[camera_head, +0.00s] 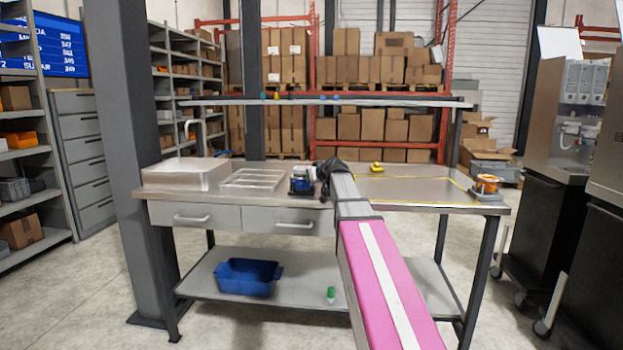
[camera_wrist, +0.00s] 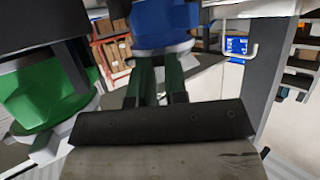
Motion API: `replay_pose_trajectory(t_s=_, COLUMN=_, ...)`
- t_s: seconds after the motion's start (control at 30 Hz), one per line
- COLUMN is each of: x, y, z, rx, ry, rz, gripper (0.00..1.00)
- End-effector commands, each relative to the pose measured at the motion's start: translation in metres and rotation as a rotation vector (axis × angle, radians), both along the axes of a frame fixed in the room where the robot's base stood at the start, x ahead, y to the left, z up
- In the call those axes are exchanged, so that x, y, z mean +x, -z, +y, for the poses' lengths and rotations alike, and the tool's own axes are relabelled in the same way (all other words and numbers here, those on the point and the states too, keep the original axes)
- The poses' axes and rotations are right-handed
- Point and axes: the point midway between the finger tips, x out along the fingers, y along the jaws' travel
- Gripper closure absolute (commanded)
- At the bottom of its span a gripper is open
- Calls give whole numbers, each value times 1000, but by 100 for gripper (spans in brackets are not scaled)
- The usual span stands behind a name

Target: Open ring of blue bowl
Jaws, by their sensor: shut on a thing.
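The blue bowl (camera_head: 299,184) is part of a small dispenser on a grey base, on the workbench left of my gripper (camera_head: 325,178) in the head view. In the wrist view the blue bowl (camera_wrist: 168,38) fills the top middle, straight beyond the fingers. My gripper (camera_wrist: 160,75) has its two dark fingers close together, shut at the blue bowl's near side. The part between the fingertips is mostly hidden, so I cannot see clearly how the ring sits. A green bowl (camera_wrist: 45,95) on a pale base stands close at left in the wrist view.
An orange dispenser (camera_head: 487,185) stands at the bench's right end and a yellow piece (camera_head: 376,167) lies towards the back. A raised shelf (camera_head: 330,101) spans the back. The right bench top is mostly clear.

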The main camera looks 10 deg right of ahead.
Motion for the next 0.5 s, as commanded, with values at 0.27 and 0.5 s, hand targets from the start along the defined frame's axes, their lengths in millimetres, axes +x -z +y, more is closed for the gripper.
replay_pose_trajectory(t_s=0.27, x=0, y=0, z=0, rx=0, ry=1, rz=0, gripper=60)
replay_pose_trajectory(t_s=0.5, x=-3, y=-1, z=-1, rx=0, ry=2, rz=-1, gripper=60)
